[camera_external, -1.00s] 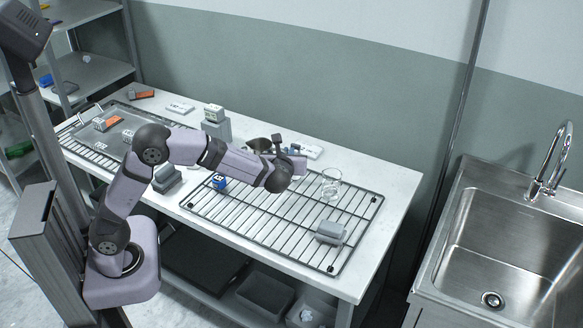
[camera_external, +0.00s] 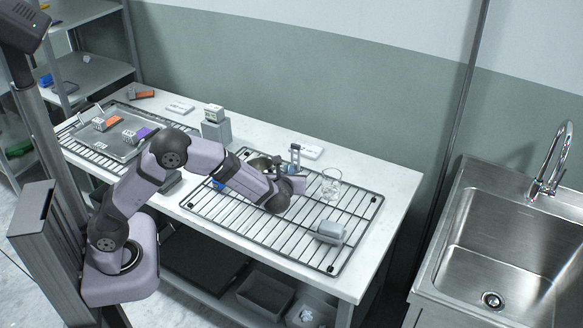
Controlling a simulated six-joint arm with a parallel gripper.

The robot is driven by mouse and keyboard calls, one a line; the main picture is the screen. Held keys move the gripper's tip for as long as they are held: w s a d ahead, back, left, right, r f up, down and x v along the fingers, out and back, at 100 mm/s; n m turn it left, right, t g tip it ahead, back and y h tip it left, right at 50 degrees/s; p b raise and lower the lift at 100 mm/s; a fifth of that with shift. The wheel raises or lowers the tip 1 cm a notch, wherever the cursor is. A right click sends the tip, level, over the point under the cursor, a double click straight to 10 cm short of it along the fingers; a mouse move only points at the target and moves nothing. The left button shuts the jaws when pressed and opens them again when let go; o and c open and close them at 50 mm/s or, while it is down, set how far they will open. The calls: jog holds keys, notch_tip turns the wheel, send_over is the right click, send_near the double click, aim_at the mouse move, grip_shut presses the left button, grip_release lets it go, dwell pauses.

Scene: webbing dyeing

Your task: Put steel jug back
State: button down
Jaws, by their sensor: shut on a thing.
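The steel jug (camera_external: 261,163) shows as a round metal rim with a brownish inside, just left of and behind my wrist. It is over the back left part of the wire rack (camera_external: 226,212). My gripper (camera_external: 279,166) is shut on the jug; its fingertips are mostly hidden by my wrist. I cannot tell whether the jug's base touches the rack.
A glass beaker (camera_external: 330,184) stands right of my gripper. A grey block (camera_external: 329,231) lies on the rack's front right. A blue block (camera_external: 218,184) is partly hidden by my arm. A tray (camera_external: 116,146) holds coloured pieces at left. The rack's middle front is clear.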

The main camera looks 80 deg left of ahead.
jog(key=shift+f, duration=1.45)
jog(key=shift+f, duration=0.2)
jog(key=c, duration=1.9)
grip_release()
jog(key=shift+d+r, duration=0.1)
jog(key=shift+r, duration=0.15)
jog(key=b+v, duration=0.2)
jog(key=v, duration=0.9)
jog(key=shift+s+d, duration=0.25)
jog(key=shift+d, duration=0.1)
